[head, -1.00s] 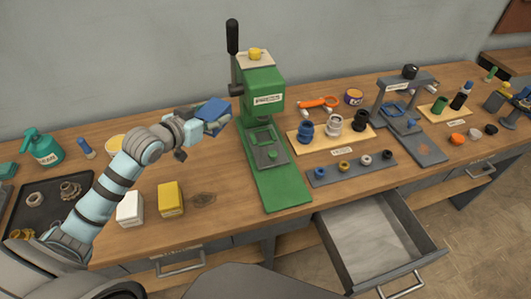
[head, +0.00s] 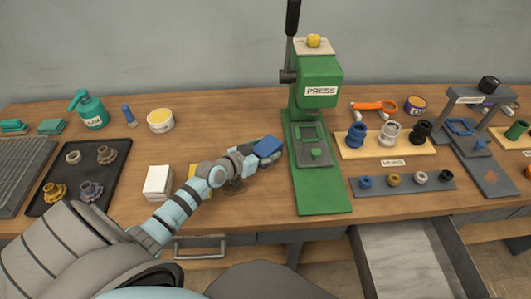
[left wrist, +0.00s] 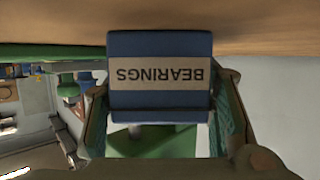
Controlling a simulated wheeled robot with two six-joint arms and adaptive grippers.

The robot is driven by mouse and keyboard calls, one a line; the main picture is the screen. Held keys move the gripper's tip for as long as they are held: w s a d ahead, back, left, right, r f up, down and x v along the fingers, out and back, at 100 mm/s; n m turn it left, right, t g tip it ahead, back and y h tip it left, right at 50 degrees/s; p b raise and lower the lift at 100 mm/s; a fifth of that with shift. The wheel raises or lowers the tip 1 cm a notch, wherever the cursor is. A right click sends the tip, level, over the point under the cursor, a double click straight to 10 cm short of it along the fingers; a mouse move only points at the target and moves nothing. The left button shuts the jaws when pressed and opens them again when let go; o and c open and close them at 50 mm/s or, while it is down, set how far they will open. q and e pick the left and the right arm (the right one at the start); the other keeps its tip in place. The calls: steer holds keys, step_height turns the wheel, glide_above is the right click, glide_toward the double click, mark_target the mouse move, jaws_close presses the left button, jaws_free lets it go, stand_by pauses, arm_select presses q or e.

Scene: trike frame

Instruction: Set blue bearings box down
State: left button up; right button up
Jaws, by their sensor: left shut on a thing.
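The blue bearings box (head: 267,146) is in my left gripper (head: 254,156), just left of the green press base. In the left wrist view the blue box (left wrist: 160,48) sits between the two fingers, its tan BEARINGS label upside down. My left gripper is shut on it; the fingers (left wrist: 160,112) show on both sides of the box. Wood lies close beyond the box in that view. I cannot tell from the head view whether the box touches the table. My right gripper is not in view.
The green press (head: 318,200) stands right of the box. A white box (head: 158,181) and a partly hidden yellow box (head: 201,175) stand to the left. A dark parts tray (head: 115,190) is farther left. An open drawer (head: 405,255) juts out at front right. Table behind my gripper is clear.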

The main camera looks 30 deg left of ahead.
arm_select(q)
steer(key=o, duration=1.5)
steer(key=shift+s, duration=0.1)
